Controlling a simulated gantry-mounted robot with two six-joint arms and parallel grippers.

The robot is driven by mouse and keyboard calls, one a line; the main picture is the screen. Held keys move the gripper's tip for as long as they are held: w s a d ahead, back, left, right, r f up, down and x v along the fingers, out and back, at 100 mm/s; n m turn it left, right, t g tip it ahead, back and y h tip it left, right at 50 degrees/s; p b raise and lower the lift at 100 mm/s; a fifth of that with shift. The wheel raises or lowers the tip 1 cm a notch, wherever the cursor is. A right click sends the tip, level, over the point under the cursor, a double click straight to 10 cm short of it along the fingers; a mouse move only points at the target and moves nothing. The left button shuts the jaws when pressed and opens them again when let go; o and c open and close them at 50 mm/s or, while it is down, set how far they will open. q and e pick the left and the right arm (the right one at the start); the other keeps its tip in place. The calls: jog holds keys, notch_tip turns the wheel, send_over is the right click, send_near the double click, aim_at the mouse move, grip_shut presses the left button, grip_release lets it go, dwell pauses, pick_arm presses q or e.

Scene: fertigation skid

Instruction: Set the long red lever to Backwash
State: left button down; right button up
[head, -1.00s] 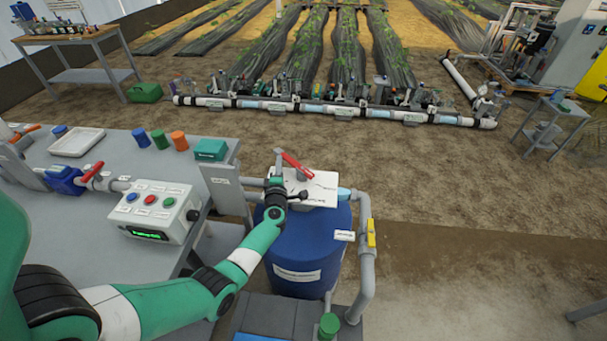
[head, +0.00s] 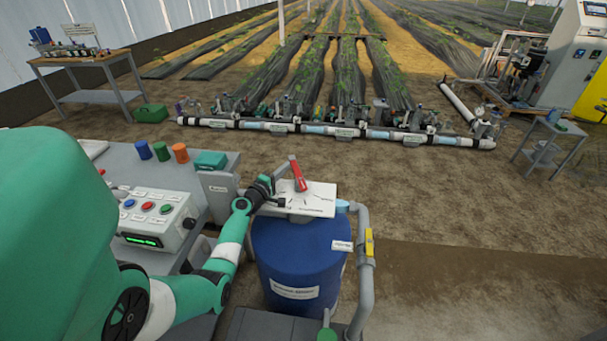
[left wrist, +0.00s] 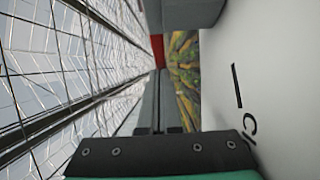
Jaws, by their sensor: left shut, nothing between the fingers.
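The long red lever (head: 299,176) sits on a white plate (head: 318,192) over the blue tank (head: 303,255). One end points toward the beds and a little left; the other end is over the plate. My left gripper (head: 286,163) is shut and empty, its grey fingers reaching to the lever's far end. It seems to touch the lever's left side, but contact is not clear. In the left wrist view a bit of red (left wrist: 157,48) shows past the fingers (left wrist: 152,105), beside the white plate (left wrist: 265,70) with cut-off lettering. The plate's position labels are too small to read in the head view.
A control box (head: 155,217) with coloured buttons stands on the grey bench left of the tank. A grey pipe with a yellow valve handle (head: 369,242) runs down the tank's right side. Open soil lies beyond the tank and to its right.

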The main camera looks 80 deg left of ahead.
pick_arm(q)
jog(key=shift+s, duration=0.1)
dwell(0.4)
jog(key=r+p, duration=0.4)
jog(key=r, duration=0.1)
jog(key=shift+s+d+r+p, duration=0.15)
jog(key=shift+d+p, duration=0.15)
jog(key=shift+d, duration=0.1)
jog(key=s+d+r+p, duration=0.4)
jog(key=d+r+p, duration=0.3)
jog(key=d, duration=0.5)
jog(key=shift+d+r+p, duration=0.3)
jog(key=shift+r+p, duration=0.05)
jog(key=shift+p, duration=0.1)
